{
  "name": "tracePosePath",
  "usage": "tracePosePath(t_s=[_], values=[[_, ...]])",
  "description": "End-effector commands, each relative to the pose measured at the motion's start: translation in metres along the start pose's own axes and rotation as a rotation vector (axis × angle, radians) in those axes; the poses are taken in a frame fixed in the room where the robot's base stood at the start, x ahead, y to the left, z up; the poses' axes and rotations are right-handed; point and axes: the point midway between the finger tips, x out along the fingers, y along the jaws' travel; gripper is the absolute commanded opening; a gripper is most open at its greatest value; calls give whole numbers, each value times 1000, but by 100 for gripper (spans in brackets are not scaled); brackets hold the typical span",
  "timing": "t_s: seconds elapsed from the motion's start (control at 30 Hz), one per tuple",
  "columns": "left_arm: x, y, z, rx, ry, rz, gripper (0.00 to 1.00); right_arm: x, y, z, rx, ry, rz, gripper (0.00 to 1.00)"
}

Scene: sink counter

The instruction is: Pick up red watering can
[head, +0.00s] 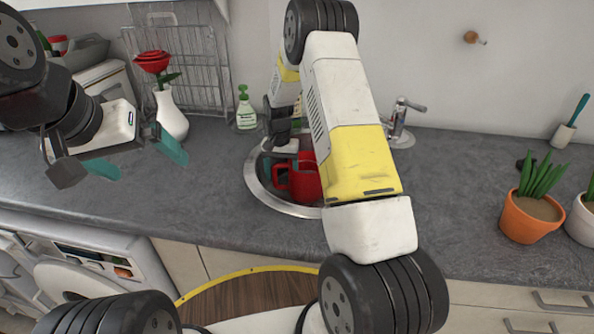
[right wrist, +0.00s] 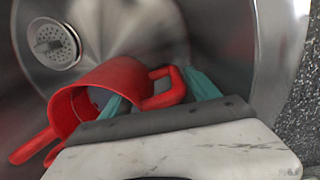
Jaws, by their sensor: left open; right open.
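The red watering can (head: 304,186) is in the round metal sink, partly hidden behind my right arm in the head view. In the right wrist view the can (right wrist: 98,82) lies tilted, with its spout toward the lower left and its loop handle (right wrist: 167,90) toward the right. My right gripper (right wrist: 157,95) is open at the can, with one teal finger on each side of part of the handle. I cannot tell whether the fingers touch it. My left gripper (head: 138,158) is open and empty above the counter at the left.
The sink rim (head: 262,192) surrounds the can, with a faucet (head: 401,120) behind at the right. A soap bottle (head: 244,108), a white vase (head: 170,115) with a red flower and a wire rack (head: 190,70) stand at the left. A potted plant (head: 530,215) is at the right.

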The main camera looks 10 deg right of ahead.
Motion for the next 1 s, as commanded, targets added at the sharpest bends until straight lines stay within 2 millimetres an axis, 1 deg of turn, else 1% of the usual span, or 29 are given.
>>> tracePosePath(t_s=[0.03,0.2,0.3,0.5,0.57,0.7,0.77,0.8,0.87,0.9,1.0], values=[[0,0,0,0,0,0,100,10,0,-1,0,-3,1,71],[0,0,0,0,0,0,100,31,-1,-3,0,-1,1,71],[0,0,0,0,0,0,100,36,-1,-3,0,0,1,71],[0,0,0,0,0,0,100,37,-1,-3,0,0,0,71],[0,0,0,0,0,0,100,36,-1,-3,0,0,0,61],[0,0,0,0,0,0,100,36,-1,-3,0,0,0,33],[0,0,0,0,0,0,100,36,-1,-3,0,0,0,22],[0,0,0,0,0,0,100,36,-1,-3,0,0,0,14],[0,0,0,0,0,0,100,36,-1,-3,0,0,0,2],[0,0,0,0,0,0,100,36,-1,-3,0,0,0,0],[0,0,0,0,0,0,100,36,-1,-3,1,0,0,0]])
